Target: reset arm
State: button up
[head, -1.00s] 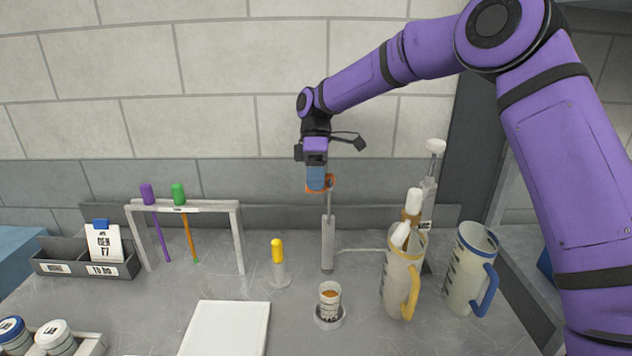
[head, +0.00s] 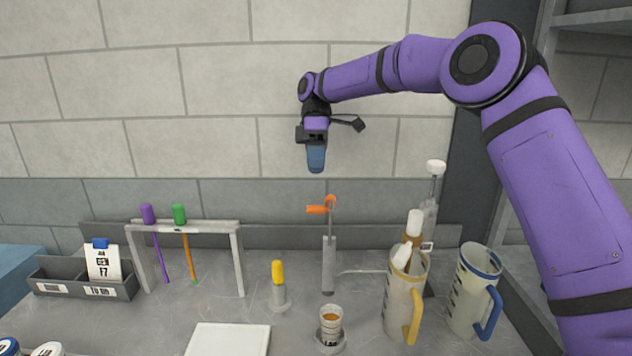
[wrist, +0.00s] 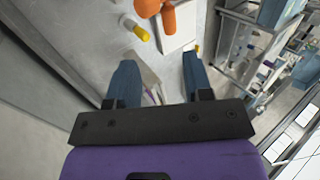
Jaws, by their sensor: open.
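My purple arm reaches in from the right in the head view. My gripper (head: 316,160) points down, with blue fingers, in front of the tiled wall and above the orange-handled device (head: 329,262) on the counter. In the wrist view my gripper (wrist: 155,85) shows two blue fingers spread apart with nothing held between them. The orange handle (head: 321,206) is below the fingertips and apart from them. It seems to show near the top of the wrist view (wrist: 170,17).
A jug with a yellow handle (head: 396,305) and a jug with a blue handle (head: 470,300) stand at the right. A sample cup (head: 330,322), a yellow-capped bottle (head: 278,285), a rack (head: 235,262) and a dark card box (head: 120,290) stand on the counter. Air around my gripper is clear.

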jog(key=shift+w+r, duration=0.35)
jog(key=shift+r, duration=0.2)
jog(key=shift+r, duration=0.1)
jog(key=s+d+r+m+t, duration=0.35)
jog(key=s+d+r, duration=0.25)
jog(key=s+d, duration=0.25)
jog(key=s+d+r+m+t, duration=0.3)
jog(key=s+d+r+m, duration=0.3)
jog(key=s, duration=0.4)
jog(key=s+d+f+m+t, duration=0.2)
jog(key=s+d+f+m, duration=0.1)
jog(key=s+d, duration=0.4)
jog(key=s+d+f+m+t, duration=0.3)
jog(key=s+d+f+m, duration=0.1)
jog(key=s, duration=1)
jog(key=d+m, duration=0.1)
jog(key=d, duration=0.1)
jog(key=shift+d+f, duration=0.3)
jog(key=shift+d, duration=0.05)
